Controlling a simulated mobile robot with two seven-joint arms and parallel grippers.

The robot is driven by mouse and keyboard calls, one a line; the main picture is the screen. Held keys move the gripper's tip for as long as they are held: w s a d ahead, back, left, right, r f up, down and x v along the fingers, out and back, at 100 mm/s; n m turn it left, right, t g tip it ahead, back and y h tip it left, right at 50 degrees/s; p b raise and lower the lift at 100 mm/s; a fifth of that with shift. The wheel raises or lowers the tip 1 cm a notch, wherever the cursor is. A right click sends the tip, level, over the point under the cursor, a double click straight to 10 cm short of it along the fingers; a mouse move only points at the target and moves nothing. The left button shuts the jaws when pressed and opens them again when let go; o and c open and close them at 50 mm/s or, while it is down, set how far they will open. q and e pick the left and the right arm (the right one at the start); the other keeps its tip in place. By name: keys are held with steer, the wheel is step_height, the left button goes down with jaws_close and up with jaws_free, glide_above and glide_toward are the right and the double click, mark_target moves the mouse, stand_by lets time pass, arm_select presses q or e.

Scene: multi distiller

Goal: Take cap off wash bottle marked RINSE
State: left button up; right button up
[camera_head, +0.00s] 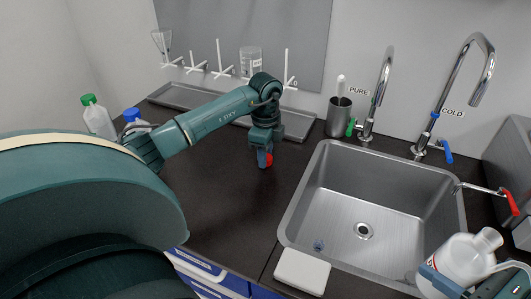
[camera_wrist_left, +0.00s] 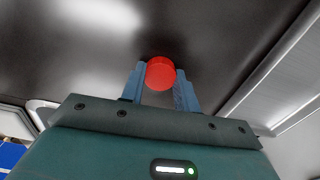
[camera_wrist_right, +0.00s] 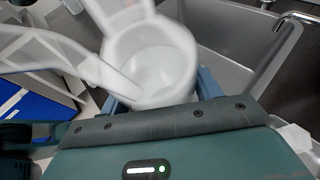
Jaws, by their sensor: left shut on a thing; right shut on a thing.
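A red cap (camera_wrist_left: 160,73) is between the fingertips of my left gripper (camera_head: 265,155), which is shut on it over the dark counter left of the sink. The cap also shows in the head view (camera_head: 267,159). A white wash bottle (camera_head: 462,258) is tilted at the lower right of the head view, at the sink's front right corner. My right gripper (camera_head: 440,283) is shut on it. In the right wrist view the bottle (camera_wrist_right: 152,65) shows a wide round neck without a cap and a pale spout tube. Its label is too small to read.
The sink (camera_head: 365,200) is empty, with taps marked PURE (camera_head: 381,90) and COLD (camera_head: 466,80) behind it. A white block (camera_head: 302,270) lies at its front left. Bottles with green (camera_head: 88,99) and blue (camera_head: 131,114) caps stand far left. The counter (camera_head: 225,190) in the middle is clear.

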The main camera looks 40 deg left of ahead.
arm_select(q)
steer(key=o, duration=0.6)
steer(key=shift+f, duration=0.15)
steer(key=o, duration=0.5)
